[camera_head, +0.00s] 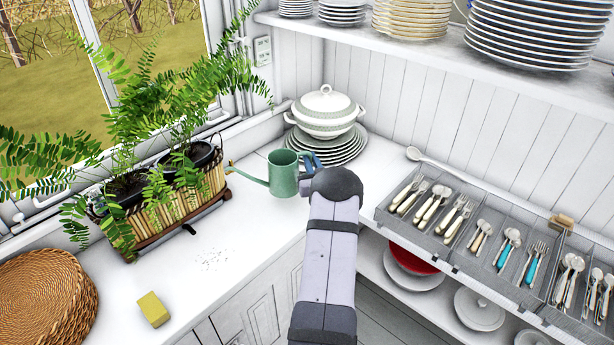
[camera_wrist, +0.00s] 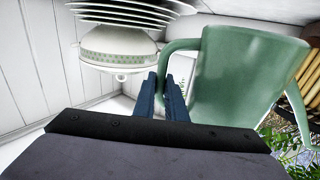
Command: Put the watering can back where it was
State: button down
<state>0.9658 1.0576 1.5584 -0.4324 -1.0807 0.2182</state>
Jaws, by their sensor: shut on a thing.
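A green watering can (camera_head: 284,172) with a long spout pointing left is near the counter corner, in front of the stacked plates and to the right of the planter. It looks upright; I cannot tell whether its base touches the counter. My gripper (camera_head: 309,163) is at its right side, shut on its handle. In the wrist view the can (camera_wrist: 245,75) fills the right half, and the blue fingers of my gripper (camera_wrist: 172,88) meet at the handle. My arm hides part of the counter in front.
A planter (camera_head: 185,195) with ferns stands by the window. A white tureen (camera_head: 326,112) sits on stacked plates (camera_head: 343,150) behind the can. Cutlery trays (camera_head: 440,205) are at the right. A yellow sponge (camera_head: 153,309) lies at the front left. The counter between sponge and can is mostly clear.

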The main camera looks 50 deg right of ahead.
jog(key=shift+f+p, duration=0.45)
jog(key=shift+f, duration=2.25)
jog(key=shift+f, duration=0.2)
jog(key=c, duration=1.8)
grip_release()
jog(key=shift+r, duration=0.15)
jog(key=b+v, duration=0.2)
jog(key=v, duration=0.8)
jog(key=shift+s, duration=0.1)
jog(key=shift+v, duration=1)
